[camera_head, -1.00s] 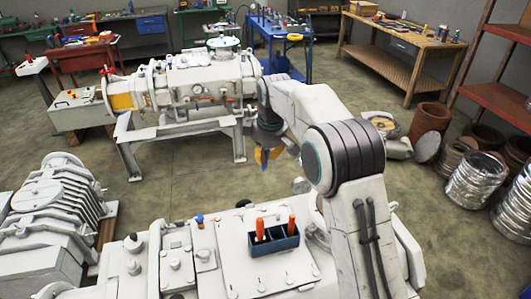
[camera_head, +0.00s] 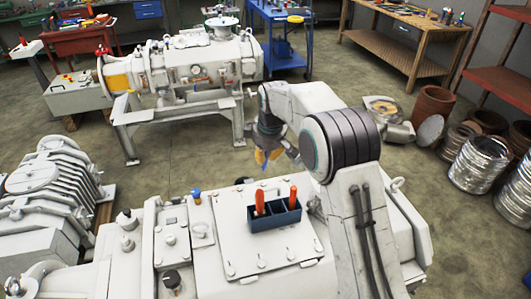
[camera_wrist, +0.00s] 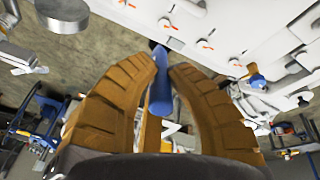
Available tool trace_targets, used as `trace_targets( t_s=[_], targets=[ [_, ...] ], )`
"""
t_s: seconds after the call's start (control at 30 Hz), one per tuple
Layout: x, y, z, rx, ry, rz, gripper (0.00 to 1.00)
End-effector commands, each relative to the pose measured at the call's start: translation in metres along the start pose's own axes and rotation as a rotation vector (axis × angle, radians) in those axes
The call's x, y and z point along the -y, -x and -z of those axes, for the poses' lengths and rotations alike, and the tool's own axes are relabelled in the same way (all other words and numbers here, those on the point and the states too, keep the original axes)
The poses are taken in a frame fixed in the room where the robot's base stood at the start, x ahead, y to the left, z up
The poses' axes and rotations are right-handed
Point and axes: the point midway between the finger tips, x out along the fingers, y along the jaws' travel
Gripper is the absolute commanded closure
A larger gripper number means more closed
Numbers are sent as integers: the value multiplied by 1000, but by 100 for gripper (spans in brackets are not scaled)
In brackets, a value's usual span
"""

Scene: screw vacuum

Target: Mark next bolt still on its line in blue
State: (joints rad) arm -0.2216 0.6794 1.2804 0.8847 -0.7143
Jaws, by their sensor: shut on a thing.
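My gripper (camera_head: 264,158) hangs beyond the far edge of the white machine in front of me. In the wrist view its two orange-brown fingers (camera_wrist: 167,62) are shut on a blue marker (camera_wrist: 161,92). The marker's blue tip shows below the fingers in the head view (camera_head: 265,166). In the wrist view a row of bolts with orange-red marks (camera_wrist: 206,45) runs along the white machine top, apart from the marker. I see no blue mark on these bolts. In the head view, small bolts (camera_head: 262,261) line the edges of the white cover plate (camera_head: 240,222).
A dark blue holder (camera_head: 275,217) with two orange-handled items stands on the cover plate. A blue-knobbed valve (camera_head: 196,197) stands left of it. Another white machine (camera_head: 190,72) is behind. Drums (camera_head: 480,165) stand at the right. Open floor lies between.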

Motion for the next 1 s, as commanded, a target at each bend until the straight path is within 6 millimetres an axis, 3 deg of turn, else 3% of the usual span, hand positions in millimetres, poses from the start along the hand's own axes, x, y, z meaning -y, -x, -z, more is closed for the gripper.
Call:
trace_targets(
  t_s=[0.6, 1.0],
  targets=[
    [-1, 2, 0, 1, -11, 1, 100],
    [5, -26, -6, 2, -11, 1, 100]
  ],
)
